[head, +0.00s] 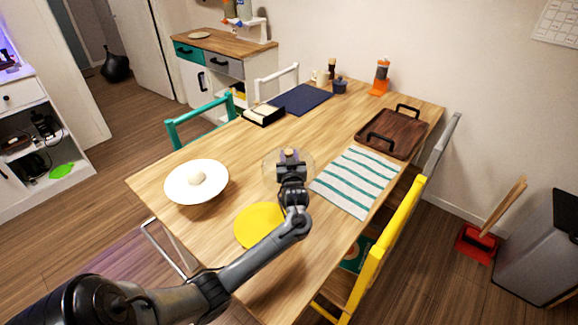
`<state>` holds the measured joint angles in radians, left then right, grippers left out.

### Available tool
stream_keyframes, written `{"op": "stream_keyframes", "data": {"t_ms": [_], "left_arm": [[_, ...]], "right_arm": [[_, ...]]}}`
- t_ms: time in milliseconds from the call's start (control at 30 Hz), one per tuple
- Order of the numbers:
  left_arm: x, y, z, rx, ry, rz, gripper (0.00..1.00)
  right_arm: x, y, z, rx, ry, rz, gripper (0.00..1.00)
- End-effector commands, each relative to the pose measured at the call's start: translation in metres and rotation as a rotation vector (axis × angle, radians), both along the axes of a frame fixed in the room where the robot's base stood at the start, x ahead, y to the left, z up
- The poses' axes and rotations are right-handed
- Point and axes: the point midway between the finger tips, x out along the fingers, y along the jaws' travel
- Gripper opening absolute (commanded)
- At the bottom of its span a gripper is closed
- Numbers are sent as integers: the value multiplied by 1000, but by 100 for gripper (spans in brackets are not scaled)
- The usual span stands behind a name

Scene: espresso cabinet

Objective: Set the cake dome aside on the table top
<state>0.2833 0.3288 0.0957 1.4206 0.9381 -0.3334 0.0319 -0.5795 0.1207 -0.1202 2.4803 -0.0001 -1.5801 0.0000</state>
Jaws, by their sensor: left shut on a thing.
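The cake dome (269,164) is clear and faint, near the middle of the wooden table (248,146). My left gripper (290,158) is over it and shut on its knob. The gripper and arm hide much of the dome. I cannot tell whether its rim touches the table top or is slightly above it. A white cake stand (178,189) stands uncovered to the left, with a pale round thing (197,178) at its middle. My right gripper is not in view.
A yellow round plate or mat (253,226) lies in front of the dome. A striped cloth (355,181) lies to the right, with a dark wooden tray (391,133) behind it. A navy mat (301,99) and black-edged box (264,115) are farther back. Chairs surround the table.

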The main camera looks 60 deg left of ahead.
Motion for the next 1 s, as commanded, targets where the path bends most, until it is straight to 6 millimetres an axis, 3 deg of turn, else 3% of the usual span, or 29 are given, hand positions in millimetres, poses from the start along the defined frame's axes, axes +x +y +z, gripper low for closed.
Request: {"op": "stream_keyframes", "data": {"t_ms": [233, 733, 767, 900, 1000], "left_arm": [[0, 0, -32, 1, 2, 0, 0], [0, -1, -39, 1, 0, 0, 0], [0, -1, -40, 0, 1, 0, 38], [0, -1, -39, 0, 1, 0, 59], [0, 0, -39, 0, 1, 0, 60]], "right_arm": [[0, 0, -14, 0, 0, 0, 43], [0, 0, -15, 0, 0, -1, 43], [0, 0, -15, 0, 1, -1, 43], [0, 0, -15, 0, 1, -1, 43], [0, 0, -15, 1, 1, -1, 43]]}}
